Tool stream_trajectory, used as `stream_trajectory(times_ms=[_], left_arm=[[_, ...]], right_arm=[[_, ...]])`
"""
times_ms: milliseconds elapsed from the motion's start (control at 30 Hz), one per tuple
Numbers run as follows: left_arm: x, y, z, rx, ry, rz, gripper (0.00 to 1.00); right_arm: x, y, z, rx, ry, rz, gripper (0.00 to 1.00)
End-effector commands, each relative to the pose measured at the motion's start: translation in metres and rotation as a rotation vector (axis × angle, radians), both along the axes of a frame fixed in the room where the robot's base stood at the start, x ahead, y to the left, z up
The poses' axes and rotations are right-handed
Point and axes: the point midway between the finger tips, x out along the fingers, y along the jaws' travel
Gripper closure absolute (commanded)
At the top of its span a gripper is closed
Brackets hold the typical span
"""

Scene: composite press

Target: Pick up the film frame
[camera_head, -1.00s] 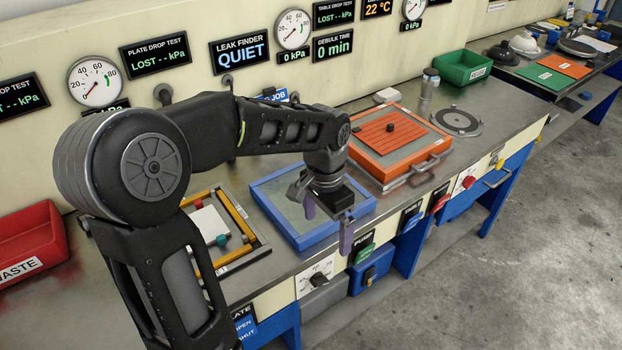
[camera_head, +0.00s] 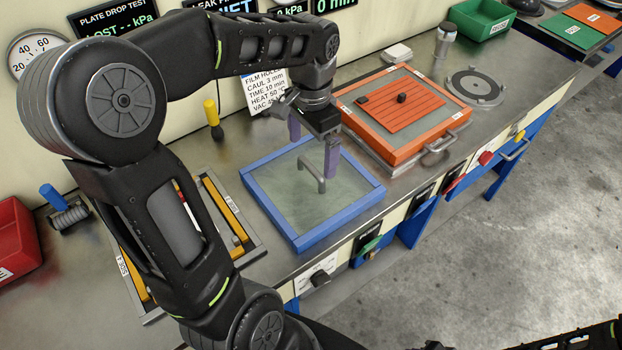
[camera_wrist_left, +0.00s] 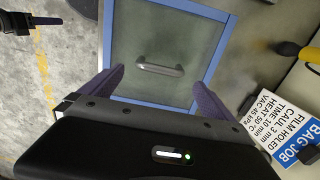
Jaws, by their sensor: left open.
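The film frame (camera_head: 257,213) is a blue square frame around a greenish translucent film, lying flat on the steel bench. A grey bar handle (camera_head: 312,174) stands up from the middle of its film. My left gripper (camera_head: 313,152) is open and empty above the frame's far right part, with its purple fingers pointing down. In the left wrist view the frame (camera_wrist_left: 216,62) and its handle (camera_wrist_left: 160,69) lie ahead between the two spread fingers (camera_wrist_left: 158,88).
An orange press plate (camera_head: 402,115) with a front handle stands right of the frame. A tray with yellow bars (camera_head: 228,208) lies to the left, partly behind my arm. A bag job card (camera_head: 264,90) stands behind. A yellow-handled tool (camera_head: 212,118) stands at the back.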

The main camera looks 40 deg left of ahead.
Motion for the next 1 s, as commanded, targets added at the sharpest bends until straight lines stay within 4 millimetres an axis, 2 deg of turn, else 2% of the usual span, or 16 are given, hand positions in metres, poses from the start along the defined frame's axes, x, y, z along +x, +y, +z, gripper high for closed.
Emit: stream_trajectory(times_ms=[200, 567, 833, 1000], left_arm=[[-0.001, 0.000, -0.020, -0.001, 0.002, 0.000, 0.00], [-0.001, 0.000, -0.025, 0.000, 0.002, 0.000, 0.00], [-0.002, 0.001, -0.061, -0.002, 0.005, 0.001, 0.00], [-0.002, 0.001, -0.073, 0.000, 0.001, 0.000, 0.00]], right_arm=[[0.000, 0.000, 0.002, 0.000, 0.000, 0.000, 0.64], [0.000, 0.000, 0.003, -0.001, 0.000, 0.000, 0.64], [-0.001, 0.000, 0.012, -0.002, 0.004, -0.001, 0.64], [-0.001, -0.001, 0.012, -0.003, 0.004, -0.001, 0.64]])
